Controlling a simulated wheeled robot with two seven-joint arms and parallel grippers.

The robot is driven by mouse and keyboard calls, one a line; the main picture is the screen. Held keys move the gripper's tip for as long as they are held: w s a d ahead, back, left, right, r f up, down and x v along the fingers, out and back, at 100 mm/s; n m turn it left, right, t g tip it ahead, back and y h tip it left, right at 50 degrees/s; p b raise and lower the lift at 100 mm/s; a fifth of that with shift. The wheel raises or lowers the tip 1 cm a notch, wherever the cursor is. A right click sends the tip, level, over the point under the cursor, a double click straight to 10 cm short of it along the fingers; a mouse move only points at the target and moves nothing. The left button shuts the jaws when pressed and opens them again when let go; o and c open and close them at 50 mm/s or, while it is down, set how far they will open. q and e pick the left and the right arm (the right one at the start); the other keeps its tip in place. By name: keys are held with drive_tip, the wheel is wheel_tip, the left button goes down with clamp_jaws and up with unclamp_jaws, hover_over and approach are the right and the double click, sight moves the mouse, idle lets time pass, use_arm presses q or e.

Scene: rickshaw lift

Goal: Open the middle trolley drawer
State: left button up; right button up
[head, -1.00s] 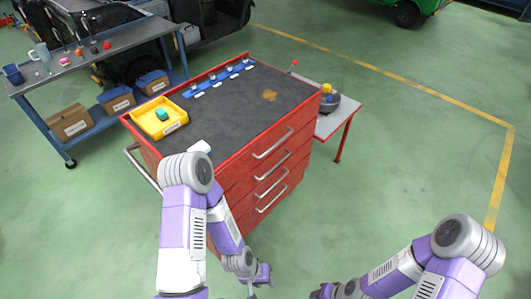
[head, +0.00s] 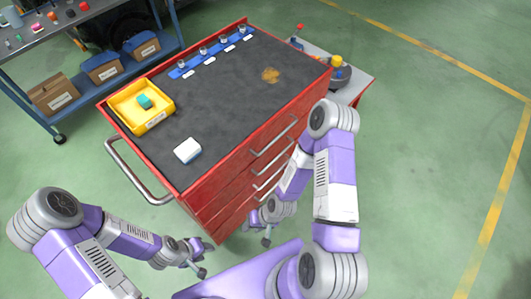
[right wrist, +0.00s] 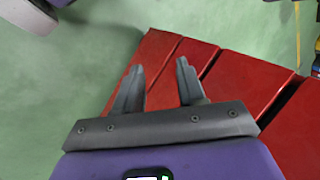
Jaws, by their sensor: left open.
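The red trolley (head: 205,200) stands in the middle of the head view, with silver bar handles (head: 272,140) on its right-hand drawer side. The drawers look shut; my right arm hides part of the lower fronts and handles, so I cannot single out the middle one fully. My right gripper (head: 265,238) is low beside the drawer side. In the right wrist view its fingers (right wrist: 158,85) are apart and empty, with red drawer fronts (right wrist: 245,75) behind and to the right. My left gripper (head: 197,262) is open and empty, low in front of the trolley's near corner.
On the trolley top are a yellow tray (head: 140,120) with a green block, a white block (head: 187,150) and a blue socket rail (head: 210,55). A push bar (head: 130,170) juts out left. A workbench (head: 50,45) stands left, a side table (head: 360,80) behind right. Floor is clear right.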

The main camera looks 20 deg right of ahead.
drive_tip(key=w+d+m+t+h, duration=0.1)
drive_tip(key=w+d+m+t, duration=0.9)
drive_tip(key=w+d+t, duration=0.25)
drive_tip(key=w+d+r+m+t+h, duration=0.1)
drive_tip(key=d+r+m+t+h, duration=0.2)
drive_tip(key=d, duration=0.5)
drive_tip(key=w+f+g+h, duration=0.1)
drive_tip(key=w+f, duration=0.1)
drive_tip(key=w, duration=0.5)
drive_tip(key=shift+w+d, duration=0.25)
drive_tip(key=shift+d, duration=0.1)
clamp_jaws()
